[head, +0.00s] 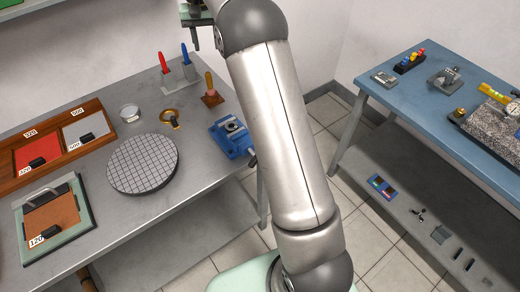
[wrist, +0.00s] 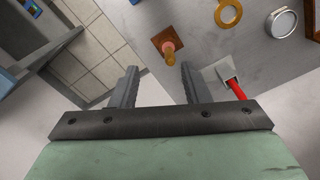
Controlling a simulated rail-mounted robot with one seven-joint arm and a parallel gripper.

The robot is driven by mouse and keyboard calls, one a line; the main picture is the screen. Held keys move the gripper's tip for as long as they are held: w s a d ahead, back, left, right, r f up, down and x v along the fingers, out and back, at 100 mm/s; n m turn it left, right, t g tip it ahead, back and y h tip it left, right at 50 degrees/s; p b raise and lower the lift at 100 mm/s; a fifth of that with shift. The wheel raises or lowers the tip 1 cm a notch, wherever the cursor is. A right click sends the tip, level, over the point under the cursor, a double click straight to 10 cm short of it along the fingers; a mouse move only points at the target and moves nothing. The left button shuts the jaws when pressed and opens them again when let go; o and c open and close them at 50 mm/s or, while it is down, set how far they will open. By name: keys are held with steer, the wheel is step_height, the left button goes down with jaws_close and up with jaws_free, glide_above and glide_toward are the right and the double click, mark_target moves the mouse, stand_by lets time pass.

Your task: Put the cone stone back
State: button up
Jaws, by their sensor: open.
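No thing is plainly marked as the cone stone. The likeliest is a tapered orange-and-pink piece upright on a square brown base (head: 211,97); in the wrist view it (wrist: 168,48) shows beyond the fingertips, between them. My gripper (head: 205,42) is at the top of the head view, partly cut off. In the wrist view my gripper (wrist: 158,78) is open with nothing between its fingers, apart from the orange piece. A red-handled tool (wrist: 238,89) in a grey holder (wrist: 221,72) lies just right of the right finger.
Red (head: 162,60) and blue (head: 185,52) handles stand in holders at the back. A brass ring (head: 171,114), glass dish (head: 130,112), gridded round plate (head: 143,164) and blue vise (head: 229,142) share the grey bench. A blue table (head: 405,99) stands right, across a floor gap.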

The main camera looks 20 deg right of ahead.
steer(key=s+r+n, duration=0.1)
steer(key=s+n, duration=0.1)
steer(key=s, duration=1.9)
steer(key=s+f, duration=0.4)
steer(key=s, duration=0.6)
steer(key=s+f+n, duration=0.1)
steer(key=s+f, duration=0.3)
steer(key=s, duration=0.6)
steer(key=shift+s+a+f+t, duration=0.15)
steer(key=shift+s+a+t, duration=0.05)
steer(key=shift+s+t, duration=0.1)
